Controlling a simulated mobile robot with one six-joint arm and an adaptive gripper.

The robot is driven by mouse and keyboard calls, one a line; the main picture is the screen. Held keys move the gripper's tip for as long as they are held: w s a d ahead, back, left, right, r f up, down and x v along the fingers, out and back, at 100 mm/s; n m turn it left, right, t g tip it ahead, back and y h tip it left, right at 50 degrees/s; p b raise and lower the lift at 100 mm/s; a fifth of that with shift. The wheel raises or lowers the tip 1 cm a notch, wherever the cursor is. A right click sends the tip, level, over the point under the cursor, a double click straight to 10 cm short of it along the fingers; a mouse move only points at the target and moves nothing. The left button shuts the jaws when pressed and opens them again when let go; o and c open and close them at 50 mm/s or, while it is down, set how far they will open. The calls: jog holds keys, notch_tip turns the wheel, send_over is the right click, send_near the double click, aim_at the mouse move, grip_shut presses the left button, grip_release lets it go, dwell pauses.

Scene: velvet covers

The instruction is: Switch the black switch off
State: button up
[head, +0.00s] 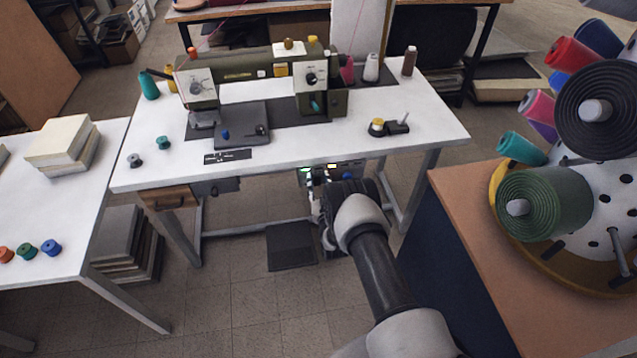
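A control box (345,171) with lit green and yellowish indicators hangs under the front right of the white sewing table. I cannot clearly make out the black switch; part of the box is hidden behind my arm. My gripper (340,192) is at the end of the arm, just below and in front of this box. My wrist covers most of it, so its fingers cannot be made out, nor whether it touches anything.
The white table (420,150) carries a sewing machine (255,75) and spools. A dark pedal (291,246) lies on the floor below. A brown-topped cabinet (480,200) with a thread rack stands close on the right. A side table (60,210) stands left.

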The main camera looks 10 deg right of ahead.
grip_shut()
jog(key=shift+s+f+t, duration=0.2)
jog(key=shift+f+t, duration=0.15)
jog(key=shift+t, duration=0.95)
jog(key=shift+o, duration=1)
grip_release()
